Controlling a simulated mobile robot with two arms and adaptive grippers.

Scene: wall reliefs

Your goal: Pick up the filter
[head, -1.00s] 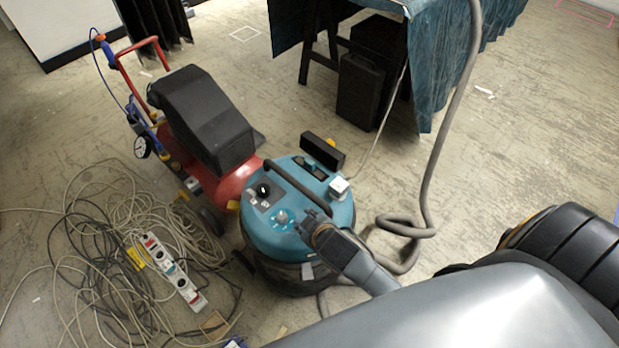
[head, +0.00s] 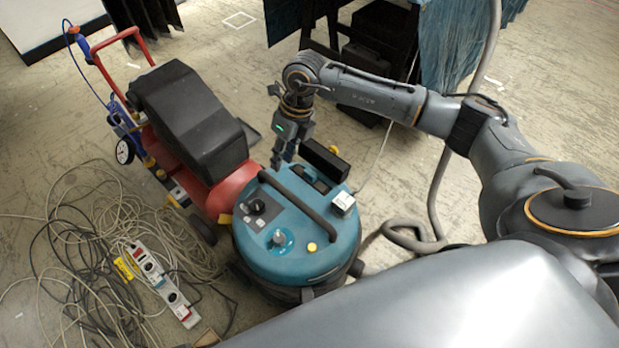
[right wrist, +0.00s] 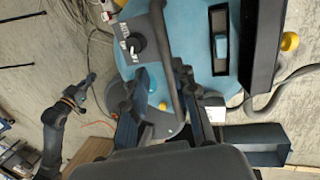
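Nothing is plainly labelled as the filter. The likeliest match is a black rectangular block (head: 325,160) on the far side of the teal vacuum's top (head: 310,262); it shows large at the upper right of the right wrist view (right wrist: 262,40). My right gripper (head: 284,158) points down just left of the block, apart from it as far as I can tell. In the right wrist view my right gripper (right wrist: 165,100) has its fingers spread, with nothing held. A dark arm at the left of that view, probably my left, ends in a small gripper (right wrist: 84,88) whose state is unclear.
A black curved handle (head: 297,200) and a small white cube (head: 343,202) stand on the vacuum. A red compressor (head: 228,190) with a black cover is beside it. Cables and a power strip (head: 162,284) lie at left. A grey hose (head: 437,190) rises at right.

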